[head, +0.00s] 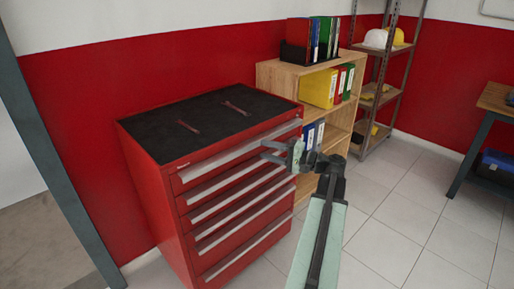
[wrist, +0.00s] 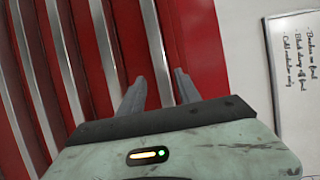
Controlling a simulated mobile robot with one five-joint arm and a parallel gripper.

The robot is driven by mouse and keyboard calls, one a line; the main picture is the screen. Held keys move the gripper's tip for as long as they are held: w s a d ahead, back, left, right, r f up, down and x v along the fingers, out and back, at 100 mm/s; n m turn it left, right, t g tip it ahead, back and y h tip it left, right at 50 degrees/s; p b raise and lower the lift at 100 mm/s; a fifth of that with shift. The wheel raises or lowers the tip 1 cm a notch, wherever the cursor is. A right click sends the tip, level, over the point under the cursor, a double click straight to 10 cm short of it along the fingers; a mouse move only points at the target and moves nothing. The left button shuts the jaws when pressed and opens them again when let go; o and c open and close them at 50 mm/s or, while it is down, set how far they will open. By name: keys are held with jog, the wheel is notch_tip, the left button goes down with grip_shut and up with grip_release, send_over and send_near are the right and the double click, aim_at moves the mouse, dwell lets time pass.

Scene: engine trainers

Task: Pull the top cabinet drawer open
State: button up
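The red cabinet (head: 160,215) stands against the wall with a black top and several drawers. Its top drawer (head: 222,157) has a long silver handle strip and looks flush with the drawers below. My gripper (head: 266,151) is in front of the right part of the top drawer, fingers pointing at it. In the wrist view the fingers of my gripper (wrist: 160,84) are apart, and the rightmost silver strip (wrist: 153,45) runs down toward the gap between them. I cannot tell whether the fingers touch the strip. Nothing else shows between them.
Two small tools (head: 237,107) lie on the cabinet top. A wooden shelf (head: 275,80) with binders stands close to the right, with a metal rack (head: 388,80) beyond. A workbench (head: 497,100) is at the far right. The tiled floor (head: 400,220) is clear.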

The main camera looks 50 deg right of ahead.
aim_at(253, 148)
jog(key=x, duration=0.4)
jog(key=shift+w, duration=0.2)
jog(key=shift+c, duration=0.3)
grip_shut()
jog(key=shift+s+a+f, duration=0.1)
jog(key=shift+a, duration=0.05)
dwell(0.8)
